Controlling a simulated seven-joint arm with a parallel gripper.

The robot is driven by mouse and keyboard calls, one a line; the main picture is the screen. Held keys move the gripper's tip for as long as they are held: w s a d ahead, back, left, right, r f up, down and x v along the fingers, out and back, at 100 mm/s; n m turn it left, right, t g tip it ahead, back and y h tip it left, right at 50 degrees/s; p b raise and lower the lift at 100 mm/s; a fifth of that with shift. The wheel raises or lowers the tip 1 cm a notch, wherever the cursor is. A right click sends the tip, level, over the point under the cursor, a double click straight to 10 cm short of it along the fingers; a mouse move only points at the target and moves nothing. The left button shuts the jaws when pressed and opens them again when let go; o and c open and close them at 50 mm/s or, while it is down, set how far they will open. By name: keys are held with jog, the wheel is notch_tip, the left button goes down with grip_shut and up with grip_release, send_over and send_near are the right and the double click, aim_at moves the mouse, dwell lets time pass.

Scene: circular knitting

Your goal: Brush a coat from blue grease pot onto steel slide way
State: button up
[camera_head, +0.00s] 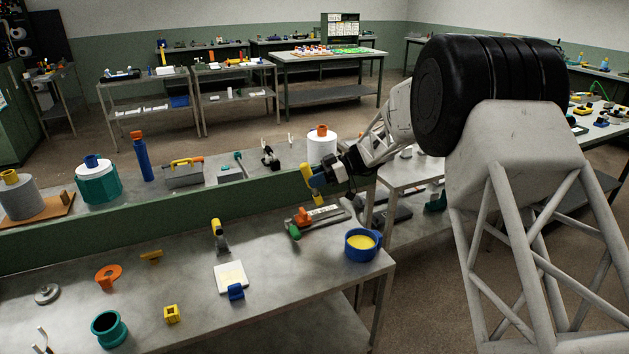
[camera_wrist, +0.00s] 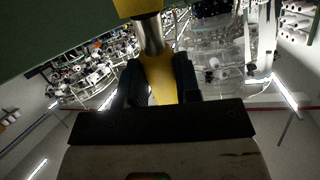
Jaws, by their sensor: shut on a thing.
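The blue grease pot (camera_head: 350,252) stands near the right corner of the front bench, with yellow grease visible inside. The steel slide way (camera_head: 328,214) is a low grey bar left of and behind the pot, with an orange part and a green knob at its left end. My gripper (camera_head: 316,176) is above the slide way's far side. It is shut on a brush with a yellow handle (camera_wrist: 160,78) and a metal ferrule (camera_wrist: 151,34). The brush's yellow end (camera_head: 319,200) points down, apparently just above the slide way; contact cannot be told. The fingers partly hide the handle.
A white pad with a blue clip (camera_head: 236,292) and a yellow-grey tool (camera_head: 218,236) lie left of the slide way. A teal cup (camera_head: 109,330) stands front left. A raised green-fronted ledge (camera_head: 180,219) runs behind the bench and carries several items, including a white spool (camera_head: 321,146).

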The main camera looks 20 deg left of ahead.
jog(key=shift+f, duration=0.1)
jog(key=shift+f, duration=3.5)
jog(key=shift+w+d+f, duration=0.4)
jog(key=shift+f, duration=0.05)
jog(key=shift+w+d, duration=3.2)
jog(key=shift+s+a, duration=3.65)
jog(key=shift+w+d, duration=3.55)
jog(key=shift+w, duration=0.05)
jog(key=shift+d+r, duration=0.1)
jog(key=shift+r, duration=0.15)
send_near(318, 199)
jog(key=shift+w+a+r, duration=0.55)
jog(key=shift+w+r, duration=0.2)
jog(key=shift+r, duration=0.1)
jog(key=shift+w+a+r, duration=0.5)
jog(key=shift+w+r, duration=0.25)
jog(key=shift+r, duration=0.1)
